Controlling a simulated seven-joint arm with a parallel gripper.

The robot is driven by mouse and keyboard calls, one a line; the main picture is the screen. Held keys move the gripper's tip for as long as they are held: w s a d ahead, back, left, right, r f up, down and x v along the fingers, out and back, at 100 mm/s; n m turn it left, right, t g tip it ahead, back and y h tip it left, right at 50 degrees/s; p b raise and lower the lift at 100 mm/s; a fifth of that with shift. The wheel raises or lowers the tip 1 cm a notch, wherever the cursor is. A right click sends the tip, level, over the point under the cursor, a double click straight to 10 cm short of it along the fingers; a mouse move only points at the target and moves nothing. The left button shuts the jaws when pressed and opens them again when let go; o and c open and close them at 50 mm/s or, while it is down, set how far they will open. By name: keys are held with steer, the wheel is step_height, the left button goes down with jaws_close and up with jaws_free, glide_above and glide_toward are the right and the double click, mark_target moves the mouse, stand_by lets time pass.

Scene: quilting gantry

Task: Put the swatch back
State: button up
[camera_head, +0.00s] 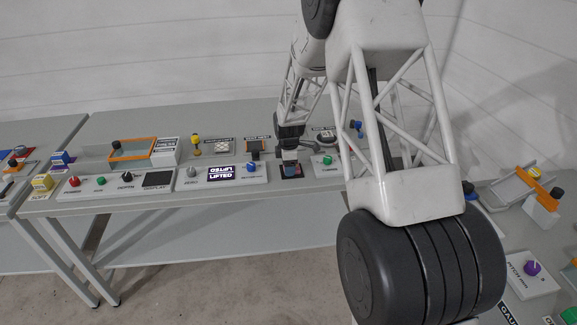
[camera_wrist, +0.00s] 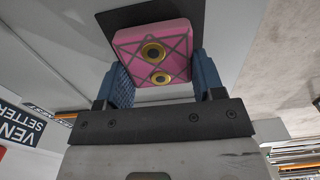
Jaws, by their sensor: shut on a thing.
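In the wrist view, the swatch (camera_wrist: 133,43) is a pink, square block with a grey cross-line pattern and two brass eyelets. My gripper (camera_wrist: 158,75) has its two blue ribbed fingers on either side of it, shut on it. A dark square patch (camera_wrist: 219,25) shows behind the swatch on the grey surface; I cannot tell whether the swatch touches it. In the head view, my gripper (camera_head: 290,163) points down at the front of the grey table, over a small dark square. The swatch cannot be made out clearly there.
Left of my gripper stands a white panel (camera_head: 262,182) with a lit display (camera_head: 221,173) whose lower line reads "LIFTED". A panel with a green knob (camera_head: 327,160) is close on the right. An orange-framed tray (camera_head: 132,150) stands farther left. My arm hides the table's right part.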

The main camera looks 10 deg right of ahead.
steer(key=o, duration=1)
steer(key=shift+f, duration=0.1)
steer(key=shift+c, duration=0.2)
step_height(320, 180, up, 12)
stand_by(0.8)
